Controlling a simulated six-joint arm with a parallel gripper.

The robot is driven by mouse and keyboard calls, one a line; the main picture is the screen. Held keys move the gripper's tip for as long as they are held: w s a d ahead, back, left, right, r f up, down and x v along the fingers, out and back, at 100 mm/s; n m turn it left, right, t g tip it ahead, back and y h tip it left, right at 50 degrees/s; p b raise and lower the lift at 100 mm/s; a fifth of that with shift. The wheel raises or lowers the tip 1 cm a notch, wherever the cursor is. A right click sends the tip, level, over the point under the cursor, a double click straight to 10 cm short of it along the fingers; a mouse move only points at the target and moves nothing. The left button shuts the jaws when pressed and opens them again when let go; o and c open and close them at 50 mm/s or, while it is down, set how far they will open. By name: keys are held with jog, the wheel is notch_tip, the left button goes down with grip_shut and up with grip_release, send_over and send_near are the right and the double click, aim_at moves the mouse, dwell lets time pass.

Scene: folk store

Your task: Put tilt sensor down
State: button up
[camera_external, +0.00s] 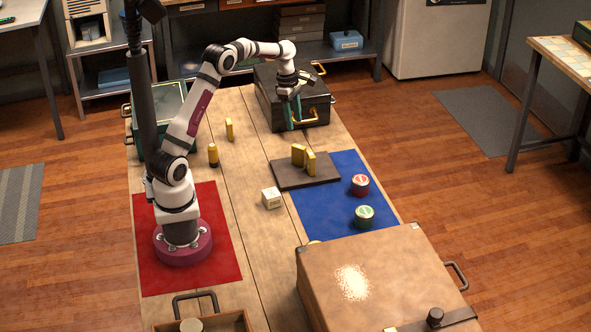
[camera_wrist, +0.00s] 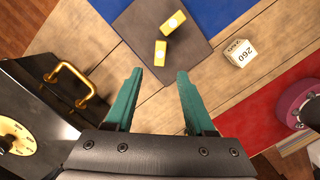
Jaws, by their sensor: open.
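My gripper (camera_external: 296,122) hangs in front of the black case, short of the dark plate. I cannot tell for sure which thing is the tilt sensor. Two yellow blocks (camera_external: 304,158) stand close together on the dark plate (camera_external: 283,180); the wrist view shows them from above (camera_wrist: 167,36). A white cube (camera_external: 271,198) sits on the wood left of the blue mat; its faces read 260 in the wrist view (camera_wrist: 239,53).
The black case (camera_external: 283,84) with a brass handle (camera_wrist: 70,74) is close to my fingers. A yellow block (camera_external: 229,129) and a yellow-black cylinder (camera_external: 213,155) stand left. Red (camera_external: 361,185) and green (camera_external: 364,216) tins stand on the blue mat (camera_external: 345,167). A large tan case (camera_external: 385,270) fills the front.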

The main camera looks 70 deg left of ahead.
jog(key=s+d+r+m+g+y, duration=0.1)
jog(key=s+d+r+m, duration=0.3)
jog(key=s+d+m, duration=0.35)
jog(key=s+d+r+m, duration=0.4)
jog(key=d+m, duration=0.5)
jog(key=d, duration=0.1)
jog(key=s+d+f+m+y, duration=0.1)
jog(key=s+d+m, duration=0.2)
jog(key=s+m, duration=0.5)
jog(key=s+d+f+m+y, duration=0.1)
jog(key=s+d+m, duration=0.2)
jog(key=s+m, duration=0.5)
jog(key=shift+f, duration=0.35)
dwell(1.2)
